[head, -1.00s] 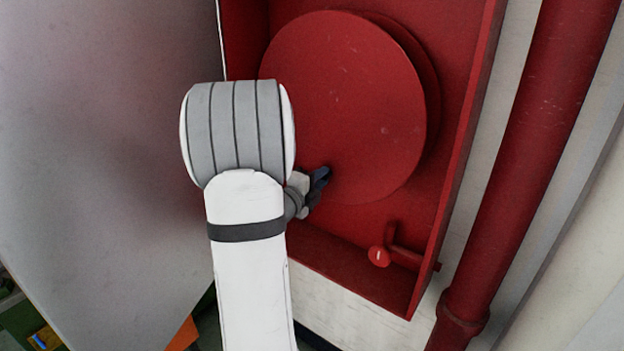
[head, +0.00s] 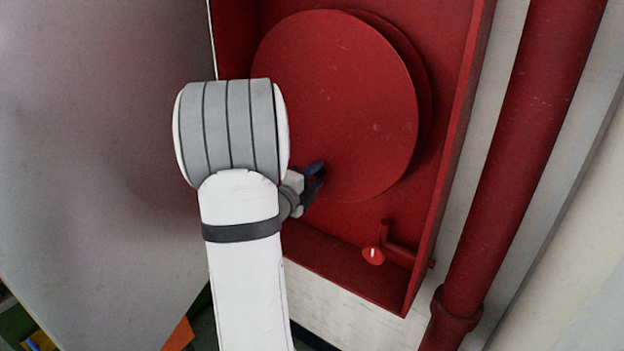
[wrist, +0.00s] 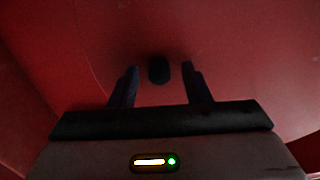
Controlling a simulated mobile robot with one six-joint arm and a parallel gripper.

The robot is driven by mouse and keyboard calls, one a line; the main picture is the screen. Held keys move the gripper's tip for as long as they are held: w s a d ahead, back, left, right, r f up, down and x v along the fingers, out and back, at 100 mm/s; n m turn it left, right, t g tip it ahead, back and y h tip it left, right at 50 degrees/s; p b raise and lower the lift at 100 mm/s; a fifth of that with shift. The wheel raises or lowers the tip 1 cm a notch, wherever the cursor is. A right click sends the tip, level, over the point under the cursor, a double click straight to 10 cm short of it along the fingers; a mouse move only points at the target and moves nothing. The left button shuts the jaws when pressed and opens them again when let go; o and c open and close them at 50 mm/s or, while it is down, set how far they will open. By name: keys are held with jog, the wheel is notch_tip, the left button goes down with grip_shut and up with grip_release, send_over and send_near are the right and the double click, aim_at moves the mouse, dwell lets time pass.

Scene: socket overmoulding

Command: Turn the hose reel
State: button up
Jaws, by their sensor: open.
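The hose reel (head: 340,95) is a large red disc inside a red wall cabinet. My gripper (head: 316,176) is at the lower left of the disc's face, partly hidden behind my own arm. In the wrist view my gripper (wrist: 159,84) is open, with its two dark fingers apart. A small dark knob (wrist: 158,70) on the red reel face (wrist: 200,35) shows between and slightly beyond the fingertips. Nothing is visibly gripped. I cannot tell whether the fingers touch the reel. In the head view the knob is not clearly visible.
The cabinet (head: 440,170) has a raised right side wall and a bottom ledge. A red valve (head: 374,255) is at its lower right. A thick red pipe (head: 520,150) runs along the wall at right. A large grey panel (head: 95,130) stands at left.

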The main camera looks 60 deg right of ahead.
jog(key=a+b, duration=0.1)
jog(key=a, duration=0.6)
jog(key=shift+w+a+b, duration=0.35)
jog(key=shift+a, duration=0.05)
